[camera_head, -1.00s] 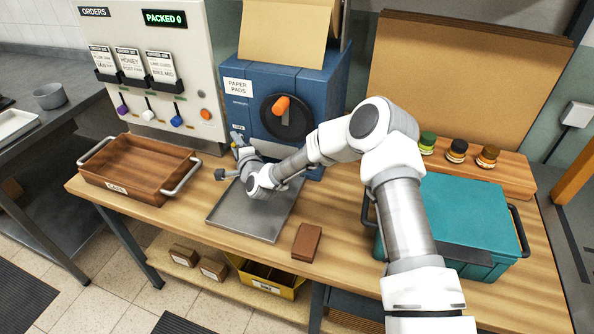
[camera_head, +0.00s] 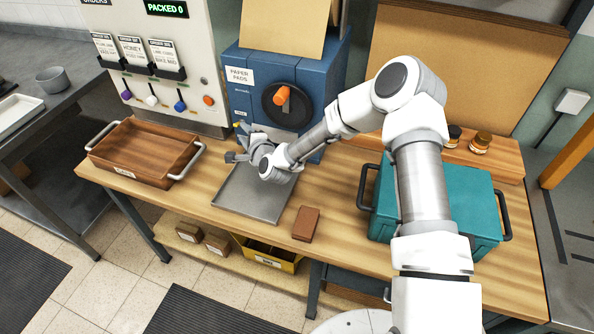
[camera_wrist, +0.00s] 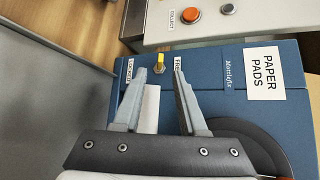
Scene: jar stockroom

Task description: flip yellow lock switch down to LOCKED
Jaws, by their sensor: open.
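The small yellow lock switch (camera_wrist: 161,58) sits on a brass-coloured nut on the blue paper pads machine (camera_head: 308,84). In the wrist view a LOCKED label (camera_wrist: 130,70) is left of the switch and a second label (camera_wrist: 177,64), partly covered by a finger, is right of it. The yellow lever is on neither label's side clearly; I cannot tell its setting. My gripper (camera_wrist: 159,76) is open, with one finger on each side of the switch in the picture. Contact cannot be seen. In the head view my gripper (camera_head: 240,140) is at the machine's lower left front.
A metal tray (camera_head: 235,201) lies under my arm, with a brown block (camera_head: 306,223) to its right. A wooden crate (camera_head: 125,172) stands left, and a teal cooler (camera_head: 462,205) right. The orders panel (camera_head: 200,60) with coloured knobs adjoins the machine.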

